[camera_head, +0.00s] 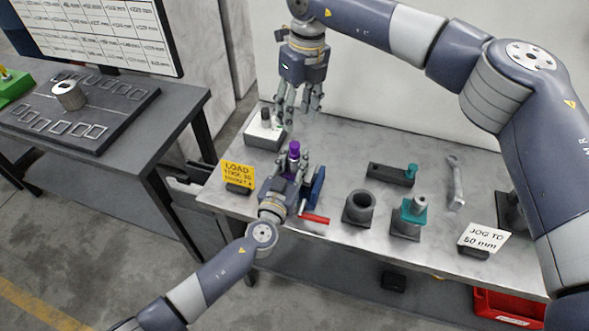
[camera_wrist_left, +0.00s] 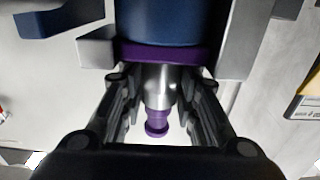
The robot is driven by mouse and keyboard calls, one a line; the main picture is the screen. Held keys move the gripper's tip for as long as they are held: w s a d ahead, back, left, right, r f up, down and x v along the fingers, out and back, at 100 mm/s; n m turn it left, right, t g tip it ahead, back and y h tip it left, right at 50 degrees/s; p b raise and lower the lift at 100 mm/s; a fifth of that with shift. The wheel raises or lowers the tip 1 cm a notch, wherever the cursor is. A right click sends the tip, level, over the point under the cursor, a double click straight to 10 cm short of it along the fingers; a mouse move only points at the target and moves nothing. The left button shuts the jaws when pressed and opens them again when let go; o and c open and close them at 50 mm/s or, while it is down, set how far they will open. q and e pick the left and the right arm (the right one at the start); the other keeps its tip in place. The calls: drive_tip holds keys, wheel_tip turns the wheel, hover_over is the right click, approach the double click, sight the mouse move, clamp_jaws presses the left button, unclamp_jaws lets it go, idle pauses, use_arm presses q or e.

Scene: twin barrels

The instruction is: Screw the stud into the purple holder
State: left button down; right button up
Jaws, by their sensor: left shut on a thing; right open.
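My left gripper (camera_head: 291,174) is low at the front left of the grey bench, shut around an upright purple-topped piece (camera_head: 294,149). In the left wrist view its fingers (camera_wrist_left: 158,100) flank a silver shaft (camera_wrist_left: 158,85) with a stepped purple end (camera_wrist_left: 156,124). Beyond the shaft are a purple collar (camera_wrist_left: 160,53) and a dark blue body (camera_wrist_left: 160,20). I cannot tell which part is the stud and which is the holder, nor whether they are threaded together. My right gripper (camera_head: 298,108) hangs open and empty above and behind the purple top, pointing down.
A white block (camera_head: 262,139) with a dark peg stands at the back left. A blue vise (camera_head: 317,185) with a red handle (camera_head: 314,218) is close right of the left gripper. A dark socket (camera_head: 359,208), teal-clamped post (camera_head: 412,213) and wrench (camera_head: 457,182) lie farther right.

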sight(295, 144)
drive_tip(key=n, duration=0.6)
drive_tip(key=d+n, duration=0.1)
drive_tip(key=n, duration=0.1)
drive_tip(key=shift+w+r+n+y, duration=0.2)
drive_tip(key=shift+r+n+y, duration=0.15)
drive_tip(key=shift+n+y, duration=0.05)
drive_tip(key=f, duration=0.4)
drive_tip(key=a+f, duration=0.1)
drive_tip(key=f, duration=0.7)
drive_tip(key=shift+w+a, duration=0.1)
drive_tip(key=shift+a, duration=0.25)
drive_tip(key=shift+r, duration=0.1)
clamp_jaws()
drive_tip(key=shift+c, duration=0.4)
unclamp_jaws()
